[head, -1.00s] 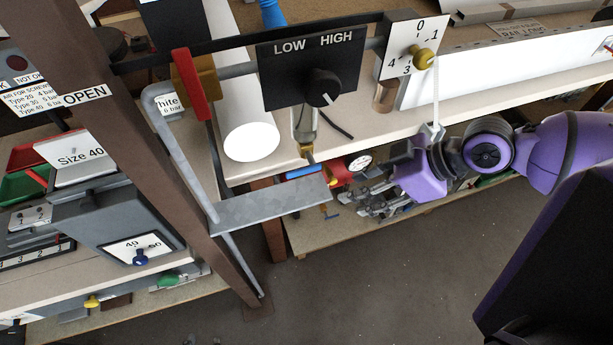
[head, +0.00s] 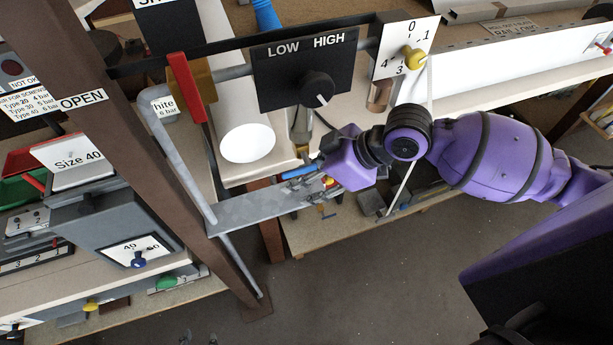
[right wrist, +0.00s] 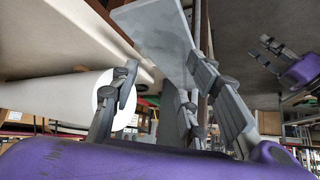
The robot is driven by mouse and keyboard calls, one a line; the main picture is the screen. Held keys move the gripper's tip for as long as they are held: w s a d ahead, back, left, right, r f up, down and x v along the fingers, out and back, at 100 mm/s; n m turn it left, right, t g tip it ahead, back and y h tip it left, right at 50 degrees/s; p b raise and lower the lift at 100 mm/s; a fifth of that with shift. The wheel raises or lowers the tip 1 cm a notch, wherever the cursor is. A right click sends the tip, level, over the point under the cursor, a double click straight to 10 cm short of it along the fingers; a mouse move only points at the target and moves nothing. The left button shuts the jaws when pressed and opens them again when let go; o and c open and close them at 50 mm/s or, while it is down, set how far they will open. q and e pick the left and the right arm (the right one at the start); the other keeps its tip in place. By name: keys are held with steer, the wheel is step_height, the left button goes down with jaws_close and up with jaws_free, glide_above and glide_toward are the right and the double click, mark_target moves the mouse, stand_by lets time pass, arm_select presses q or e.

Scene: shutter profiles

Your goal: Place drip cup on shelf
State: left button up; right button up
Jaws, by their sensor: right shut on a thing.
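The shelf is a narrow grey metal plate (head: 245,212) hanging from a bent grey pipe in the head view; it also shows in the right wrist view (right wrist: 155,35). My right gripper (head: 312,185) is at the right end of this plate, with its fingers pointing left. In the right wrist view the right gripper (right wrist: 165,92) has its fingers apart, with a grey piece between them, which I take as the drip cup (right wrist: 168,118). Its shape is mostly hidden, and I cannot tell whether it touches the plate. My left gripper (right wrist: 275,50) seems to show at the upper right there.
A black LOW/HIGH panel (head: 285,70) and a dial plate (head: 420,35) stand above the right arm. A white cylinder (head: 248,143) lies behind the plate. A brown post (head: 165,160) stands to the left. A blue lever (head: 298,173) is close to the right fingers.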

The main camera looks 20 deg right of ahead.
arm_select(q)
steer(key=shift+s+f, duration=0.1)
arm_select(e)
steer(key=o, duration=1.3)
steer(key=shift+f, duration=0.1)
steer(key=shift+c, duration=0.2)
arm_select(q)
steer(key=shift+a, duration=0.1)
arm_select(e)
steer(key=shift+s+d+r, duration=0.1)
steer(key=shift+d+r, duration=0.1)
steer(key=shift+r, duration=0.05)
arm_select(q)
steer(key=shift+r+p, duration=0.7)
steer(key=shift+p, duration=0.05)
arm_select(e)
steer(key=v, duration=1.1)
steer(key=shift+r, duration=0.2)
steer(key=shift+d, duration=0.1)
